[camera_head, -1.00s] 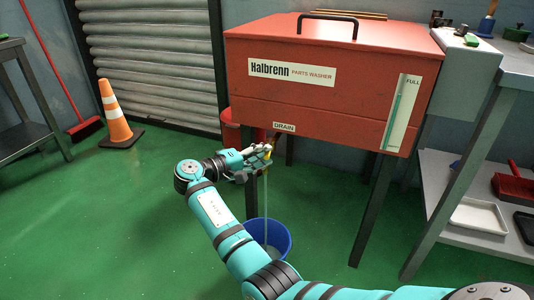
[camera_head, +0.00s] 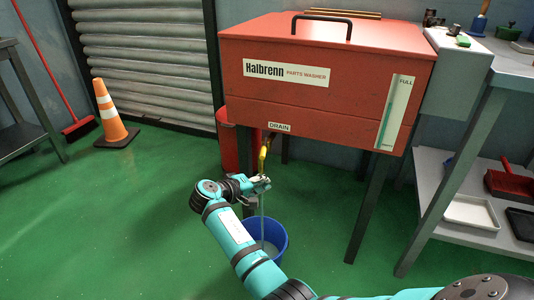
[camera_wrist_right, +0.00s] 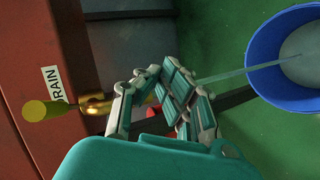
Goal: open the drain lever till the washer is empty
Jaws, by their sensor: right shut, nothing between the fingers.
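The red parts washer (camera_head: 330,110) stands on dark legs. Under its DRAIN label (camera_head: 279,127) is the drain valve with a yellow lever (camera_head: 264,153), which hangs downward in the head view. The lever's yellow end also shows in the right wrist view (camera_wrist_right: 35,110), beside the brass valve. A thin stream runs down into the blue bucket (camera_head: 282,245), which holds greyish liquid. The bucket is also at the right of the wrist view (camera_wrist_right: 262,55). My right gripper (camera_head: 263,184) is shut and empty, below the lever and apart from it, near the stream. My left gripper is out of view.
A grey shelf cart with trays (camera_head: 470,212) stands right. A red container (camera_head: 229,145) is behind the washer. An orange cone (camera_head: 112,115) stands left on open green floor.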

